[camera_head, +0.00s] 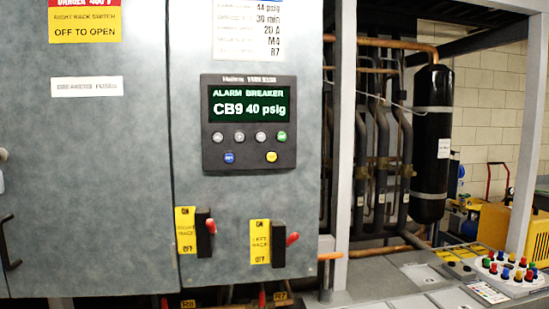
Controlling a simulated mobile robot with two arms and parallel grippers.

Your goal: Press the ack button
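A dark control panel (250,166) is mounted on the grey cabinet door, near the middle of the head view. Its lit screen (249,105) reads "ALARM BREAKER CB9 40 psig". Below the screen is a row of small round buttons, several grey and a green one (282,137) at the right end. Under that row are a blue button (229,157) and a yellow button (271,157). The button labels are too small to read, so I cannot tell which is the ack button. Neither of my grippers is in view.
Two switches with red handles, right rack (205,236) and left rack (280,243), project from the door below the panel. A grey post (345,150) stands right of the door. A white box with colored buttons (510,278) sits lower right. Nothing blocks the panel's front.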

